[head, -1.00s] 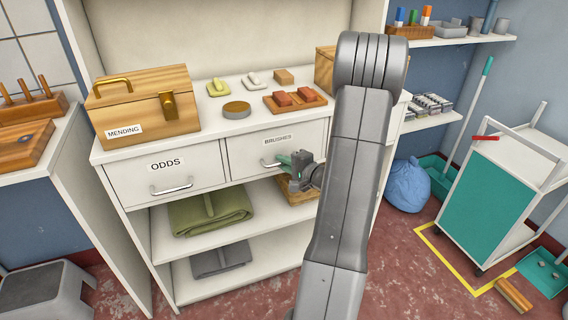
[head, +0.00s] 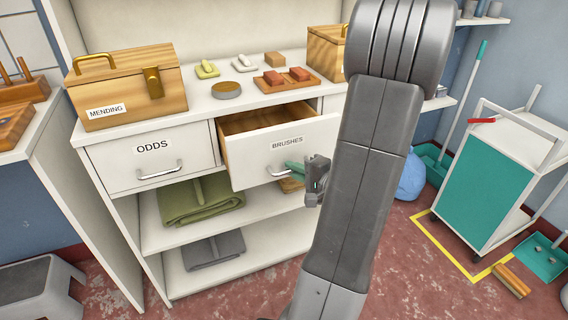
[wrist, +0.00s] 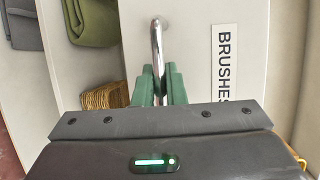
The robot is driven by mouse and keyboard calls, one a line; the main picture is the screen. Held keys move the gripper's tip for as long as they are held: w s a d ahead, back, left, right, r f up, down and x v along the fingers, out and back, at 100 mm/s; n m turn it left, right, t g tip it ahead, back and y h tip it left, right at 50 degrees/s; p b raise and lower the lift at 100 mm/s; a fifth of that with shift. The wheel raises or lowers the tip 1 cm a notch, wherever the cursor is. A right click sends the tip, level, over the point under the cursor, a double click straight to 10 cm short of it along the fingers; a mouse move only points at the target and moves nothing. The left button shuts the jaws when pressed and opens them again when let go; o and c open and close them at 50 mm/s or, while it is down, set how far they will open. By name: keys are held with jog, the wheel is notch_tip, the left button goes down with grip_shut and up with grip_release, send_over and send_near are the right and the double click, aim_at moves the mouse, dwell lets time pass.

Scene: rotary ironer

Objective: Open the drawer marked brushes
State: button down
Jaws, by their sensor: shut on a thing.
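The drawer marked BRUSHES (head: 255,160) is pulled partway out of the white cabinet, and its wooden inside shows from above. The part of the inside that I can see looks empty. My gripper (head: 296,168) is at the front of this drawer, shut on its metal bar handle (head: 277,173). In the wrist view the green fingers (wrist: 158,84) sit on both sides of the handle (wrist: 157,45), beside the BRUSHES label (wrist: 226,62). My arm hides the right end of the drawer front.
The ODDS drawer (head: 150,163) to the left is closed. A mending box (head: 125,95), a round tin and a tray of red blocks (head: 288,80) stand on the cabinet top. Folded cloths (head: 200,203) lie below. A trolley (head: 500,180) stands at the right.

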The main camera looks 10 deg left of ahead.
jog(key=s+d+b, duration=0.2)
jog(key=s+d, duration=0.4)
jog(key=s, duration=0.3)
jog(key=shift+s+d, duration=0.25)
jog(key=shift+s, duration=0.1)
jog(key=c, duration=1.8)
grip_release()
jog(key=p+v, duration=0.2)
jog(key=v, duration=1.1)
jog(key=shift+s+d+r, duration=0.15)
jog(key=shift+s+d, duration=0.05)
jog(key=shift+d, duration=0.15)
jog(key=shift+b+x, duration=1.1)
jog(key=shift+x, duration=5.85)
